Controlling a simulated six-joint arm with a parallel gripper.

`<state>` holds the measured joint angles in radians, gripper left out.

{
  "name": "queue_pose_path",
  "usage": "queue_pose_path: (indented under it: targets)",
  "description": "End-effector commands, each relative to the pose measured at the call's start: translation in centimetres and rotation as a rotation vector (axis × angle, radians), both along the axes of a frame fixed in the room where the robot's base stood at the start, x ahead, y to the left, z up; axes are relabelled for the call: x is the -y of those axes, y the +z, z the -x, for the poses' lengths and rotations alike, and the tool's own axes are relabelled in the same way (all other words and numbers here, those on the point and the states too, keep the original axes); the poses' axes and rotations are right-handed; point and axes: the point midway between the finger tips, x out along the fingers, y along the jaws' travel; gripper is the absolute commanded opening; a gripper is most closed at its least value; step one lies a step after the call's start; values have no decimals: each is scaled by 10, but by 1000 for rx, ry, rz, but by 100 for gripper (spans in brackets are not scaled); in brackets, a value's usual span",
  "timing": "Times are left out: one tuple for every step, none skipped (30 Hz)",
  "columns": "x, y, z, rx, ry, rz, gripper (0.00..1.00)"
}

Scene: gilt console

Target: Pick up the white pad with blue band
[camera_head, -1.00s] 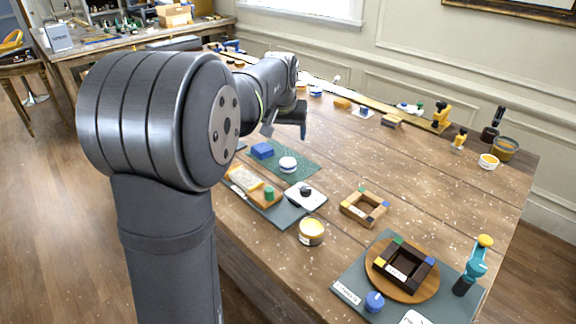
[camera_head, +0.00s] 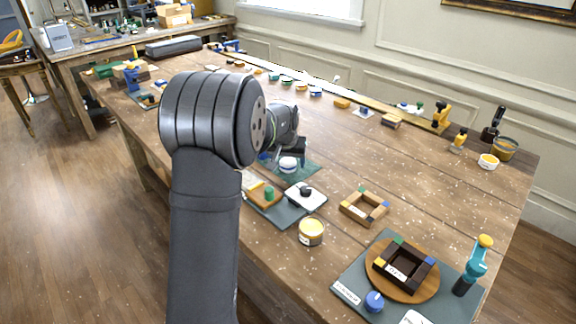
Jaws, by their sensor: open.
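The white pad with blue band (camera_head: 288,166) is a small round piece lying on the green mat (camera_head: 309,171). My gripper (camera_head: 291,155) is dark and is open, just above or behind the pad in this view. Its fingers partly cover the pad's upper edge. I cannot tell whether they touch it or stand around it.
A blue block (camera_head: 263,156) beside the pad is mostly hidden by my arm.

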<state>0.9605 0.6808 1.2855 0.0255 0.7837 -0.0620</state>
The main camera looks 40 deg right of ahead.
Motion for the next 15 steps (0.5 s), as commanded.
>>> queue_pose_path:
  targets:
    - [2,-6,-1,-1,0,-1,73]
    - [2,-8,-2,-1,0,-1,73]
    - [3,-9,-2,0,0,0,73]
    - [3,-9,-2,0,0,0,73]
    - [3,-8,-2,1,0,1,73]
    - [3,-8,-2,1,0,1,73]
    - [3,-8,-2,1,0,1,73]
    - [3,-8,-2,1,0,1,73]
    - [3,-8,-2,1,0,1,67]
    - [3,-8,-2,1,0,1,62]
    - [3,-8,-2,1,0,1,56]
    - [3,-8,-2,1,0,1,48]
    - [3,-8,-2,1,0,1,42]
    - [3,-8,-2,1,0,1,36]
    - [3,-8,-2,1,0,1,28]
